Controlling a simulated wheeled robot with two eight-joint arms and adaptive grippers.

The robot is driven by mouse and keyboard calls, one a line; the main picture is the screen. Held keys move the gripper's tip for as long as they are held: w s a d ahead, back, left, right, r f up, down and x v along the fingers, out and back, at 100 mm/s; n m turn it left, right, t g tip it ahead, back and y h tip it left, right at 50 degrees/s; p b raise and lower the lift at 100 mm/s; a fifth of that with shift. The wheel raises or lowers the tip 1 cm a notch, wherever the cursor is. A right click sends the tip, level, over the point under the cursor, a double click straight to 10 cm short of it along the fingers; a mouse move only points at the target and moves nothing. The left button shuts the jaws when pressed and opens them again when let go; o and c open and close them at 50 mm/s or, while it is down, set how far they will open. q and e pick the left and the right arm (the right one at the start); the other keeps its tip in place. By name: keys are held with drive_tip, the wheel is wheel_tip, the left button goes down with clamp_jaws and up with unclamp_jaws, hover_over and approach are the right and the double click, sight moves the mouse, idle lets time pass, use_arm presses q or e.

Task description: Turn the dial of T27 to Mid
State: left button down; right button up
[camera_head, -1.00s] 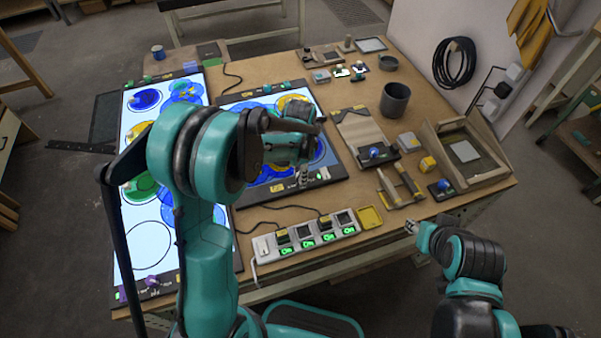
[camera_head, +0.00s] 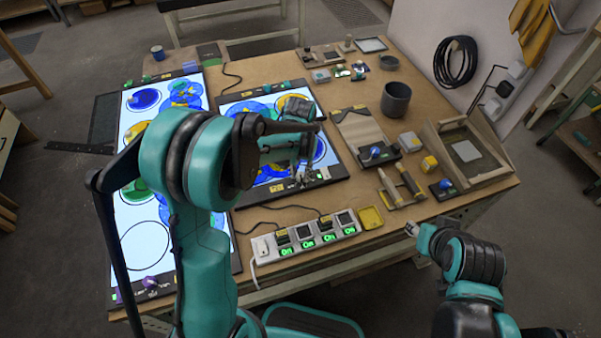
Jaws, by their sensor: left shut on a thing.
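The middle lit panel (camera_head: 335,172) lies on the bench with blue discs and a yellow label on its dark front edge. My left gripper (camera_head: 303,175) reaches down to that front edge and is shut on a small dial there, which the fingers mostly hide. I cannot read the name T27 or the dial's setting marks. The larger lit panel (camera_head: 128,292) on the left has a purple dial (camera_head: 150,282) at its front corner. My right gripper (camera_head: 411,229) is off the bench's front edge, small and away from the dials; its jaws are unclear.
A power strip (camera_head: 263,248) with green lit switches lies at the front edge, with a yellow tray (camera_head: 370,217) beside it. Blue-knobbed devices (camera_head: 376,152) (camera_head: 445,186), a dark cup (camera_head: 396,99) and a wooden frame (camera_head: 490,178) stand to the right.

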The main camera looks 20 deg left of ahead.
sight(301, 175)
use_arm(q)
drive_tip(key=shift+n, duration=0.7)
drive_tip(key=c, duration=1.3)
unclamp_jaws()
drive_tip(key=shift+o, duration=0.2)
wheel_tip(301, 175, up, 12)
